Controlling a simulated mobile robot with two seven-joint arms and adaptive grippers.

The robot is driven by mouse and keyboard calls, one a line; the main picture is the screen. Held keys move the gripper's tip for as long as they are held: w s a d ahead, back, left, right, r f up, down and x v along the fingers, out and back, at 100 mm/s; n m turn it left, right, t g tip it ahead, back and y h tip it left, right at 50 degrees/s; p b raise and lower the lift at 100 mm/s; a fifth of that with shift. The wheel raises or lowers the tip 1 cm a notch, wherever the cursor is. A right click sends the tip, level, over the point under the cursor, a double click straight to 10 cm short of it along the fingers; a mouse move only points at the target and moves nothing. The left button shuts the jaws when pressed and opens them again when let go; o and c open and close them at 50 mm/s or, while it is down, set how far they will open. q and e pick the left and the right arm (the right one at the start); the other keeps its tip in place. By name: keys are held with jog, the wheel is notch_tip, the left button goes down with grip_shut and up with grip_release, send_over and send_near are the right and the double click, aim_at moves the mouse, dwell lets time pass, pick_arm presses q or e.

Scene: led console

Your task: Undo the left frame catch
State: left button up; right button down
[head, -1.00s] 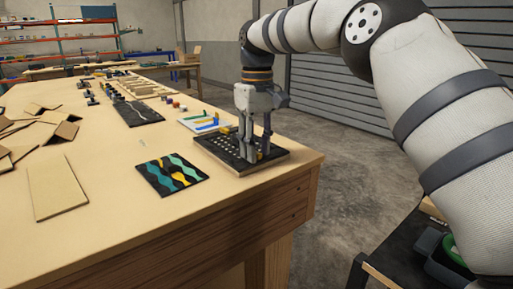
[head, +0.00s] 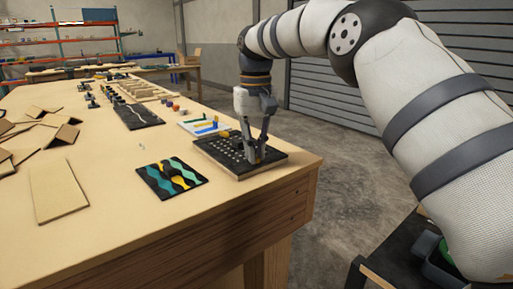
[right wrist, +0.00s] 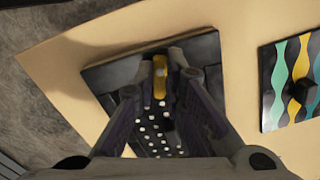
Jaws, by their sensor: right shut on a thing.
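The console (head: 215,150) is a flat black panel in a dark frame with rows of white dots, lying near the right edge of the table. It also shows in the right wrist view (right wrist: 98,78). My right gripper (head: 254,158) points down over the console's right part. Its fingers are shut on the yellow catch, one on each side. I cannot tell the catch's exact angle. My left gripper is not in view.
A panel with teal and yellow wavy bands (head: 170,178) lies left of the console. A white board with coloured pieces (head: 207,126) lies behind it. Cardboard pieces (head: 58,190) cover the table's left. The table's front edge is close to the console.

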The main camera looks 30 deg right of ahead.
jog(key=m, duration=0.3)
jog(key=shift+m, duration=0.4)
jog(key=m, duration=0.3)
jog(key=shift+f+m, duration=0.1)
jog(key=shift+m, duration=0.2)
jog(key=m, duration=0.3)
jog(key=shift+m, duration=1.9)
jog(key=shift+f, duration=0.1)
jog(key=c, duration=1.7)
grip_release()
jog(key=shift+o, duration=0.2)
notch_tip(320, 180, up, 8)
jog(key=shift+f, duration=0.1)
